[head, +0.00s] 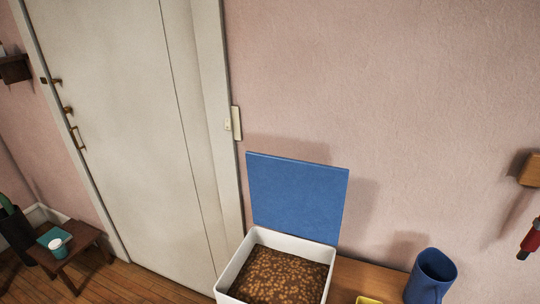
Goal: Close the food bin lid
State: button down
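The food bin is a white box (233,273) at the bottom centre of the head view, filled with brown, lumpy food (282,275). Its blue lid (297,197) is open. The lid stands up at the back edge of the bin, in front of the pink wall. The bin's front is cut off by the bottom of the view. My gripper is not in view.
A blue cup (431,278) stands right of the bin on a wooden surface (372,277), with a yellow thing (369,300) between. A white door (125,120) is at left. A low wooden stool (78,257) stands on the floor at lower left.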

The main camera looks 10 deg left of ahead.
aim_at(303, 198)
jog(key=u, duration=0.15)
jog(key=i, duration=1)
jog(key=z, duration=0.05)
